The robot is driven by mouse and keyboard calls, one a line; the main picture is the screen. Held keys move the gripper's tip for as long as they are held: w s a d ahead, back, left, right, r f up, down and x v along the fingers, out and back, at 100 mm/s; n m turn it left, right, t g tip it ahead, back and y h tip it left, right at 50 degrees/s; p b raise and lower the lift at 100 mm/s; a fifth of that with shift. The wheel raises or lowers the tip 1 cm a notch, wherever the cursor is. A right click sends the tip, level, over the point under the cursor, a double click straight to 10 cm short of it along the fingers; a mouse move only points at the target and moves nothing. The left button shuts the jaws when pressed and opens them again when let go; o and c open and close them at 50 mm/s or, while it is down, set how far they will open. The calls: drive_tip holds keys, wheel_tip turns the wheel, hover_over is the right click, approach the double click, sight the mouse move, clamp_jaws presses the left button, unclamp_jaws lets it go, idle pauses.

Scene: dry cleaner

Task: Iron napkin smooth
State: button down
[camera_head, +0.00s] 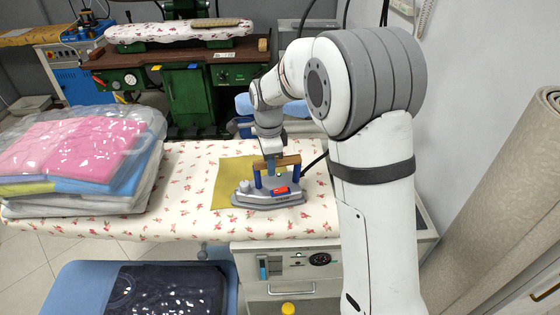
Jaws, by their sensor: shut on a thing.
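A mustard-yellow napkin (228,187) lies flat on the floral-covered ironing table (185,210). A grey iron (262,200) with blue posts, a red part and a wooden handle rests on or just above the napkin's lower right part; I cannot tell whether its sole touches the cloth. My gripper (271,164) is at the wooden handle from above, shut on it. The iron and my arm hide the right part of the napkin, so any creases there do not show.
A stack of plastic-wrapped folded laundry (80,165) sits on the table's left. A dark cord runs from the iron towards my arm. A control panel (290,262) is below the table edge. A rolled beige carpet (515,200) leans at the right. Bare floral cover lies left of the napkin.

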sight(298, 161)
drive_tip(key=shift+w+a+r, duration=0.1)
drive_tip(key=shift+a+r, duration=0.05)
drive_tip(key=shift+a, duration=1.7)
drive_tip(key=shift+d, duration=1.15)
drive_tip(key=shift+d+b, duration=0.3)
drive_tip(key=shift+d, duration=4.2)
drive_tip(key=shift+r+p, duration=0.2)
drive_tip(key=shift+p, duration=0.25)
drive_tip(key=shift+r+p, duration=2.2)
drive_tip(key=shift+r, duration=1.65)
drive_tip(key=shift+f, duration=0.1)
